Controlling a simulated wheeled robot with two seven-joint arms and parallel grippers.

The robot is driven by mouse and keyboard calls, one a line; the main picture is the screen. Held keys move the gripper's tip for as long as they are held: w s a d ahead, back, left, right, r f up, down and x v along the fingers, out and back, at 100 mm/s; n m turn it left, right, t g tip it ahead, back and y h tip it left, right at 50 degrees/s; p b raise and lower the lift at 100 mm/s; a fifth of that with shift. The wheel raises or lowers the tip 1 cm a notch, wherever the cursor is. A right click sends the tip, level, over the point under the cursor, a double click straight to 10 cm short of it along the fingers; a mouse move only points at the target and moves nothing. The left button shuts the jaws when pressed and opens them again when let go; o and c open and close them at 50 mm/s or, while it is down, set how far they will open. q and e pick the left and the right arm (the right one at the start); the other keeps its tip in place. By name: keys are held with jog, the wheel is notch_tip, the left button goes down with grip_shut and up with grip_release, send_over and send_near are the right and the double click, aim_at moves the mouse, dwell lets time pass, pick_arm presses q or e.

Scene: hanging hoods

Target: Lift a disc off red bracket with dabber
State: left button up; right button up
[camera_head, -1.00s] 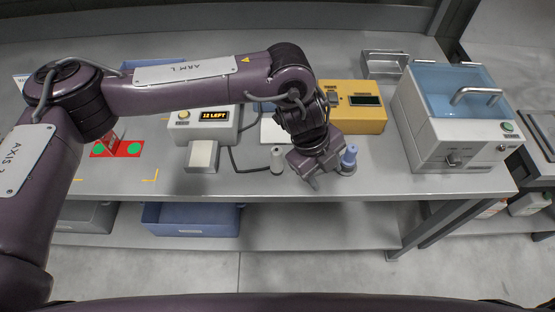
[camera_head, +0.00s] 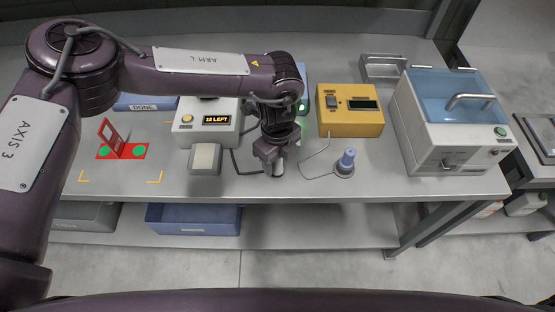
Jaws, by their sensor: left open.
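The red bracket (camera_head: 126,153) lies on the bench at the left, with two green discs (camera_head: 104,152) on its flat part and an upright red plate with a pale window at its left. A blue-topped, dabber-like piece (camera_head: 347,159) stands upright on a grey base, clear of the gripper. My left gripper (camera_head: 276,172) is open and points down over a pale, similar upright piece (camera_head: 279,168), mostly hidden by the fingers. Contact there cannot be told. My right gripper is out of view.
A grey box reading "12 LEFT" (camera_head: 214,120) with a pale pad (camera_head: 205,157) stands left of the gripper. A yellow box (camera_head: 350,118) and a blue-lidded machine (camera_head: 450,140) stand to the right. Cables cross the bench. A blue "DONE" tray (camera_head: 145,106) is behind the bracket.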

pick_arm(q)
jog(key=shift+f, duration=0.15)
jog(key=shift+c, duration=0.3)
jog(key=c, duration=1)
jog(key=shift+r, duration=0.2)
notch_tip(320, 180, up, 12)
jog(key=b, duration=0.3)
jog(key=shift+w, duration=0.1)
notch_tip(320, 180, up, 8)
jog(key=shift+f, duration=0.15)
